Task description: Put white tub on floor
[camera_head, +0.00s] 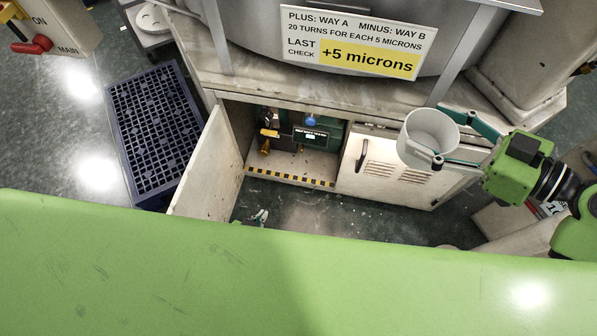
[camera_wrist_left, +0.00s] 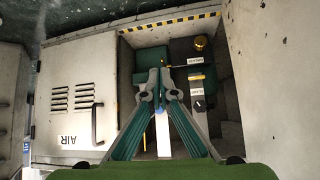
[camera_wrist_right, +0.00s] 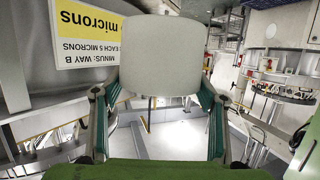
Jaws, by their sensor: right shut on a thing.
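The white tub (camera_head: 430,138) is a round, open-topped, empty-looking container. It is held up in the air in front of the closed cabinet door. My right gripper (camera_head: 438,136) is shut on it, with a finger on either side. In the right wrist view the tub (camera_wrist_right: 158,55) fills the space between the fingers of my right gripper (camera_wrist_right: 158,85). The dark speckled floor (camera_head: 320,213) shows below, in front of the cabinet. My left gripper (camera_head: 261,216) is low near the open cabinet, mostly hidden by my green body. In the left wrist view its fingertips (camera_wrist_left: 156,84) meet, with nothing visible between them.
The left cabinet door (camera_head: 212,160) stands open; the louvred right door (camera_head: 385,165) is closed. Inside the cabinet are yellow and blue fittings above a striped sill (camera_head: 290,178). A blue grid mat (camera_head: 153,130) lies at left. A sign (camera_head: 355,42) hangs on the machine above.

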